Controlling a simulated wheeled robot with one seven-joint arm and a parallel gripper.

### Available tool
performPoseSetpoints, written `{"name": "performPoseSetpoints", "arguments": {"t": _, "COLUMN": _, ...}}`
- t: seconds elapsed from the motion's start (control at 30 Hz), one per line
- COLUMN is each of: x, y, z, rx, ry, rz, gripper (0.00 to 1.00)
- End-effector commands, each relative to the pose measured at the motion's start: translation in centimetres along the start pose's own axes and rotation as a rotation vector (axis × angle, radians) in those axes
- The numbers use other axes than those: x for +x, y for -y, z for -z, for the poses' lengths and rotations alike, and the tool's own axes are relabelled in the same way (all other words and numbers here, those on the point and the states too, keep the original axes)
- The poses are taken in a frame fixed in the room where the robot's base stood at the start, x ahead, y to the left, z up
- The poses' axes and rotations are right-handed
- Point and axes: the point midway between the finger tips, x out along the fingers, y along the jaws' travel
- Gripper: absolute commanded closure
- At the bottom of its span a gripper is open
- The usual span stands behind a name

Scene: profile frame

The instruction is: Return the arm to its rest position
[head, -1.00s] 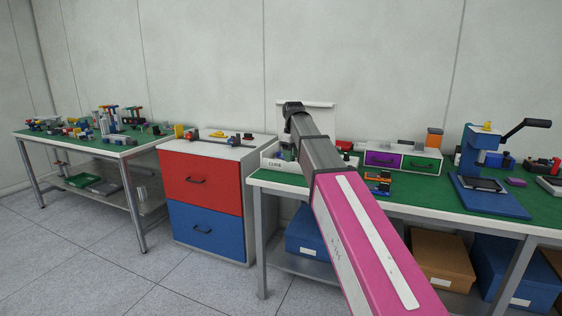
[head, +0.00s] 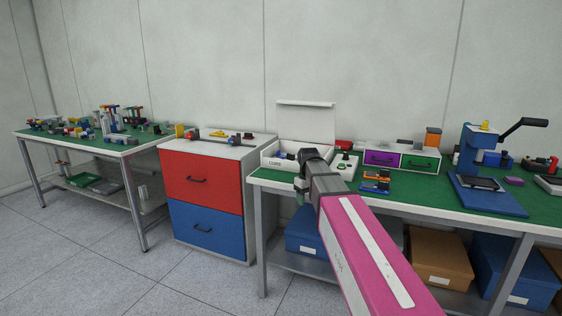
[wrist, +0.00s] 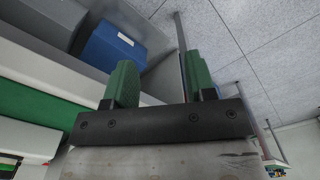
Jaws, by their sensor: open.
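My arm reaches forward from the bottom right of the head view, with a pink link and a dark grey wrist. My gripper (head: 301,192) is at its end, over the front left edge of the right workbench (head: 440,217). In the wrist view its two green fingers (wrist: 160,85) stand well apart, with nothing between them. Beyond them show the bench's underside, a blue box and the floor. In the head view the fingers are small and partly hidden by the wrist.
Behind the wrist stands an open white box (head: 285,155) with a raised lid. A red and blue drawer cabinet (head: 205,200) is to the left. A blue press (head: 485,165) stands on the right. Blue (head: 307,235) and brown (head: 440,257) boxes sit under the bench. Floor in front is clear.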

Motion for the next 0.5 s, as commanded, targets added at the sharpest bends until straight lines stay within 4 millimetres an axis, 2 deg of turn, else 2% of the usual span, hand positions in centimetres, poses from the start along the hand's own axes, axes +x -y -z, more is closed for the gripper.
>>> {"name": "performPoseSetpoints", "arguments": {"t": 0.03, "x": 2.3, "y": 0.2, "z": -2.1, "rx": 0.037, "ry": 0.005, "rz": 0.002, "gripper": 0.49}}
{"name": "performPoseSetpoints", "arguments": {"t": 0.2, "x": 8.2, "y": 0.3, "z": -6.6, "rx": 0.165, "ry": 0.003, "rz": 0.001, "gripper": 0.49}}
{"name": "performPoseSetpoints", "arguments": {"t": 0.5, "x": 16.8, "y": 1.6, "z": -15.2, "rx": 0.387, "ry": 0.001, "rz": 0.000, "gripper": 0.49}}
